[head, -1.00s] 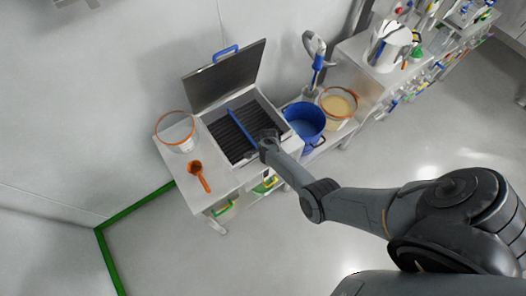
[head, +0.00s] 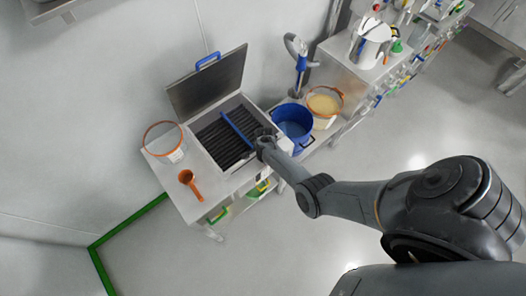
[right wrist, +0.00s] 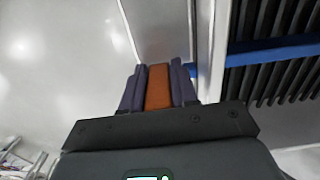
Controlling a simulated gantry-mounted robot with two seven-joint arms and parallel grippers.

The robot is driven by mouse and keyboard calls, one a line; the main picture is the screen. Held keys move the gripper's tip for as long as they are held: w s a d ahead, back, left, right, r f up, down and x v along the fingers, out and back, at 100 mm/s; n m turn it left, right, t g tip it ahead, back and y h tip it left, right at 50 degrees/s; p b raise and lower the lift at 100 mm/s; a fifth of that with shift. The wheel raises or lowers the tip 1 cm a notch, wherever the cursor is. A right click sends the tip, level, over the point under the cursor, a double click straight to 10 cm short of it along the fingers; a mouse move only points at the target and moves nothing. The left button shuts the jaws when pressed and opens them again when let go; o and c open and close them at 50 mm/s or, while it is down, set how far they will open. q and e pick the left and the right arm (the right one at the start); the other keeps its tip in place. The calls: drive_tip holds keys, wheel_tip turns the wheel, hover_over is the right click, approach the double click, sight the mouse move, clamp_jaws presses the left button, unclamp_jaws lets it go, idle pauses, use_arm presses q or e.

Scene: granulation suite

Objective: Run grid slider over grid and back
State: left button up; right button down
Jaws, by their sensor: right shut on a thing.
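The grid (head: 212,146) is a set of dark parallel bars inside an open metal box on the bench, in the head view. It also shows at the right of the right wrist view (right wrist: 265,82). The grid slider is a blue bar (head: 236,129) lying across the grid; it shows in the right wrist view too (right wrist: 275,50). My right gripper (head: 264,143) is at the box's front wall, at the slider's near end. In the right wrist view its fingers (right wrist: 158,88) are shut on an orange piece, seemingly the slider's handle. My left gripper is not in view.
The box's lid (head: 208,83) stands open behind the grid. A clear orange-rimmed bucket (head: 170,153) and an orange scoop (head: 192,186) are on the bench at left. A blue pot (head: 293,125) and a bucket of pale powder (head: 325,106) stand close at right.

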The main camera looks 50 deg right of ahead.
sight(283, 147)
drive_tip(key=shift+s+d, duration=0.2)
drive_tip(key=shift+d, duration=0.65)
drive_tip(key=shift+s+d, duration=0.15)
drive_tip(key=shift+d, duration=0.7)
drive_tip(key=shift+s+d+b, duration=0.25)
drive_tip(key=shift+d, duration=0.75)
drive_tip(key=shift+s+d+b, duration=0.2)
drive_tip(key=shift+d+b, duration=0.05)
drive_tip(key=shift+d, duration=0.7)
drive_tip(key=shift+s+d+b, duration=0.2)
drive_tip(key=shift+d, duration=0.8)
drive_tip(key=shift+s+d+b, duration=0.2)
drive_tip(key=shift+d, duration=0.75)
drive_tip(key=c, duration=0.8)
unclamp_jaws()
drive_tip(key=shift+d, duration=0.1)
